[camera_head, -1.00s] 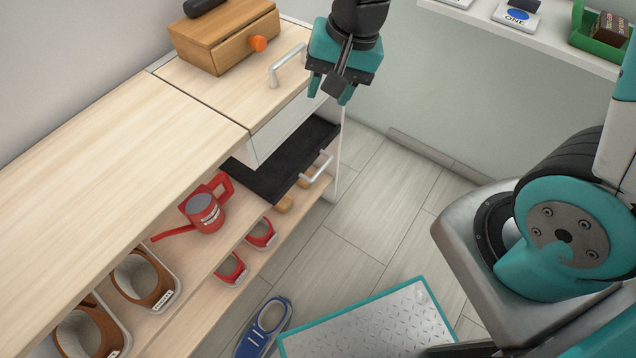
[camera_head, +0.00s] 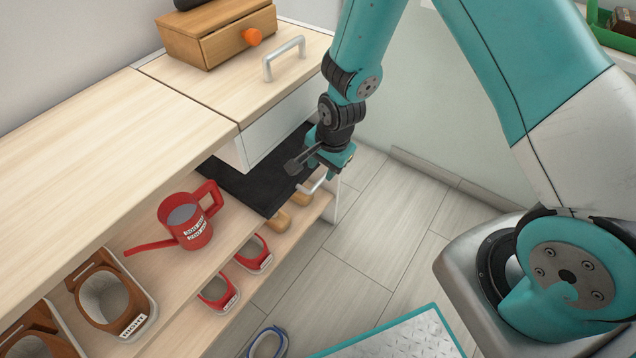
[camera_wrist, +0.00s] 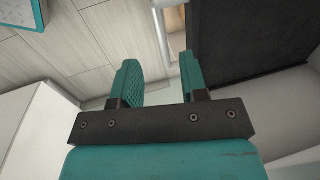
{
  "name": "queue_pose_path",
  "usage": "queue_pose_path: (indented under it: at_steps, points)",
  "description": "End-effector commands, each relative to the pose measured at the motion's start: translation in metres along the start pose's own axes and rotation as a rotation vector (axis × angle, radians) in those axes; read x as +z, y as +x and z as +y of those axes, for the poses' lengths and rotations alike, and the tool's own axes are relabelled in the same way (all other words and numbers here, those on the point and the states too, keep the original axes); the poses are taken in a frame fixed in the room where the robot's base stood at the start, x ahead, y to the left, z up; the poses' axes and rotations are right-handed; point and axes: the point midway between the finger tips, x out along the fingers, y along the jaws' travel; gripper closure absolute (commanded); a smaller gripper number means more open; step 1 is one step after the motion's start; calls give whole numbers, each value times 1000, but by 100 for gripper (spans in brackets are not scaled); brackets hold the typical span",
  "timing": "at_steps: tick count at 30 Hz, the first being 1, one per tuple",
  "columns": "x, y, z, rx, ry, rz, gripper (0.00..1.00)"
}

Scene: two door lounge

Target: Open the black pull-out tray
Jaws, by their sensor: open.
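The black pull-out tray (camera_head: 250,182) sits under the white drawer front of the cabinet, with part of its black surface showing. Its pale bar handle (camera_head: 316,184) is at its front edge, partly hidden by my gripper. My gripper (camera_head: 318,170) is over the tray's front edge, close to the handle. In the wrist view my gripper (camera_wrist: 160,78) has its two teal fingers apart with nothing between them. The handle (camera_wrist: 160,32) there lies just beyond the fingertips, in line with the gap. The tray (camera_wrist: 250,40) shows to the right of it.
A silver handle (camera_head: 284,58) stands on the cabinet top near a wooden box with an orange knob (camera_head: 222,32). A red watering can (camera_head: 186,222) is on the shelf left of the tray. Red and brown holders are nearby. The floor (camera_head: 385,215) in front is clear.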

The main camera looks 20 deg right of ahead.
Motion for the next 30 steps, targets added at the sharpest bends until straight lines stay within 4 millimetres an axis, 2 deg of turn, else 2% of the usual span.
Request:
queue_pose_path:
  at_steps: [1, 3, 9, 14, 22, 23, 27, 28, 30]
  points:
    - [1, 15, 2, 4, 0, -2, 60]
    - [0, 29, 1, 2, -1, -1, 60]
    - [0, 56, 0, 1, -2, -1, 60]
    - [0, 65, 0, 0, -2, 0, 60]
    - [0, 65, 0, 0, -1, 0, 60]
    - [0, 65, 0, 0, -1, 0, 64]
    - [0, 65, 0, 0, -1, 0, 97]
    - [0, 65, 0, 0, -1, 0, 100]
    - [0, 65, 0, 1, -1, 0, 100]
